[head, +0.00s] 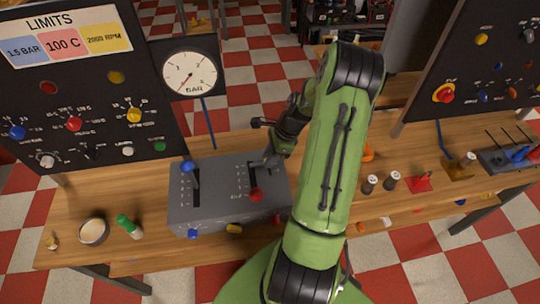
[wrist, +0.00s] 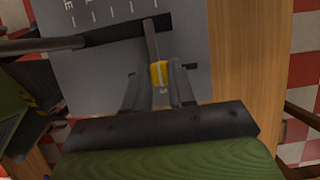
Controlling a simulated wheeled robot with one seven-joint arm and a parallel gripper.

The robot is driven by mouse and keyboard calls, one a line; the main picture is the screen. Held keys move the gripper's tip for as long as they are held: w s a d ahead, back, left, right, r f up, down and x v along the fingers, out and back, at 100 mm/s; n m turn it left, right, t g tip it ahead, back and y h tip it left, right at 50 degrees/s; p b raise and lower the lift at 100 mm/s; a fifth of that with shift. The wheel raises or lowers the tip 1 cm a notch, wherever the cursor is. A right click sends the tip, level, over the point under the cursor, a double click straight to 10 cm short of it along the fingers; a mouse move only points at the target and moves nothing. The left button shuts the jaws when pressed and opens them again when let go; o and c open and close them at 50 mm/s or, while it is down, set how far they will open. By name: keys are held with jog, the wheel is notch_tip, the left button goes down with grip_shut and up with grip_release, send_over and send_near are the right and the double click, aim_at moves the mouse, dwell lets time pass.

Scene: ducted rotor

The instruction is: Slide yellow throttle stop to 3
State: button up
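The grey throttle box (head: 215,208) stands on the wooden table, with a blue-knobbed lever (head: 188,167) and a red-knobbed lever (head: 256,195) on its top. My gripper (head: 272,158) is at the box's back right end. In the wrist view, the yellow throttle stop (wrist: 158,73) is a small yellow knob at the end of a grey stem, between the fingers of my gripper (wrist: 160,82). The fingers appear shut on it, one on each side. The head view hides this knob behind my arm. Scale ticks show on the box top, but the stop's number is not readable.
A gauge (head: 190,74) and a dark LIMITS panel (head: 75,110) stand behind the box. Small jars (head: 370,184) and a red part (head: 419,182) lie to the right of my arm.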

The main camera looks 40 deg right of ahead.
jog(key=shift+o, duration=2)
jog(key=shift+s+a, duration=0.1)
jog(key=p+v, duration=0.2)
jog(key=v, duration=1.4)
jog(key=shift+p, duration=0.35)
jog(key=shift+s+f, duration=0.1)
jog(key=shift+f, duration=0.05)
